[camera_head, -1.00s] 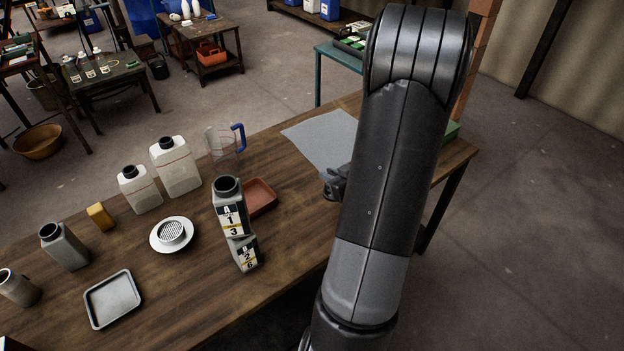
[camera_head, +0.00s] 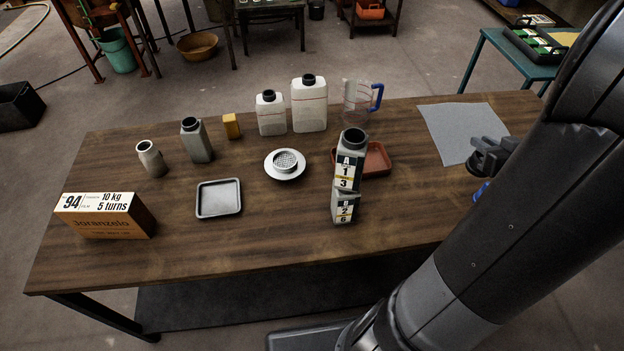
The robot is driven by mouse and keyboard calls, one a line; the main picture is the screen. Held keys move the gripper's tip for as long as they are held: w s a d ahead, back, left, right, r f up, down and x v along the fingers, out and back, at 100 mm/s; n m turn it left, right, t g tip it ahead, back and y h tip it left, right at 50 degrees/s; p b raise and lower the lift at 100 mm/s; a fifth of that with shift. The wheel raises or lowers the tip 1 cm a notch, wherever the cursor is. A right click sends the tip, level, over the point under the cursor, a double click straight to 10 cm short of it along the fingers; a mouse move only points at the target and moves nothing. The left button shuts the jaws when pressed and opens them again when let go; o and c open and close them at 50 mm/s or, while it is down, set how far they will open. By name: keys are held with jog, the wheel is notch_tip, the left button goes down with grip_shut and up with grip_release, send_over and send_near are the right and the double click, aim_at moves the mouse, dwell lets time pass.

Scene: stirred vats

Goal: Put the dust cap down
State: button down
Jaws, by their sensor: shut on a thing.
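My gripper (camera_head: 482,176) is at the right of the picture, over the right end of the wooden table (camera_head: 270,245), near the front edge of a grey sheet. It is shut on a small blue thing, the dust cap (camera_head: 481,191), of which only a little shows below the jaws. My arm hides the rest of that corner. I cannot tell how high the cap is above the table.
A grey sheet (camera_head: 462,130) lies bare at the back right. A red tray (camera_head: 377,159) stands beside labelled grey bottles (camera_head: 347,180). Front middle wood is clear.

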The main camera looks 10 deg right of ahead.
notch_tip(320, 180, up, 3)
jog(key=shift+f, duration=0.1)
jog(key=w+a+n+g+y, duration=0.2)
jog(key=w+a+n+y, duration=0.4)
jog(key=w+a, duration=0.65)
jog(key=n+g+y, duration=0.7)
jog(key=n+g, duration=0.5)
send_over(213, 200)
jog(key=shift+f, duration=11)
